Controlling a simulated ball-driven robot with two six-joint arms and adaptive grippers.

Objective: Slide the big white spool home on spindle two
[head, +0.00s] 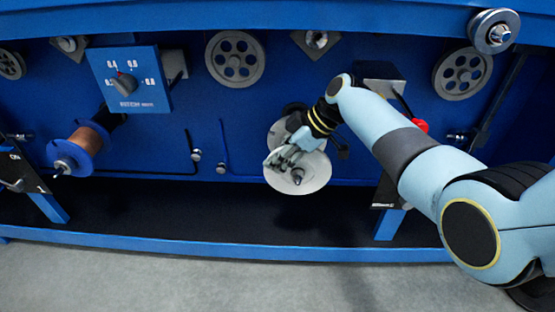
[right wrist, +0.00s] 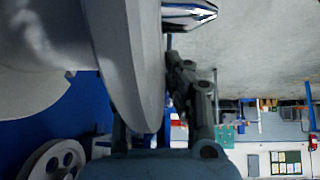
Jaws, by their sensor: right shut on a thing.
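The big white spool (head: 314,178) hangs in front of the blue panel, right of centre in the head view, with its front flange facing me. A dark pointed spindle tip (head: 297,177) shows at the middle of that flange, so the spool appears to be around the spindle. My right gripper (head: 284,157) is shut on the flange at its upper left edge. In the right wrist view the flange (right wrist: 128,60) runs between the fingers, and the metal tip (right wrist: 190,14) sticks out past it. How far the spool sits from the panel is hard to tell. My left gripper is out of view.
A blue spool with copper wire (head: 88,140) sits on another spindle at left. A blue dial box (head: 130,80) and grey pulleys (head: 235,58) are above. A red knob (head: 421,125) is close to my right forearm. A blue rail (head: 200,246) runs along the bottom.

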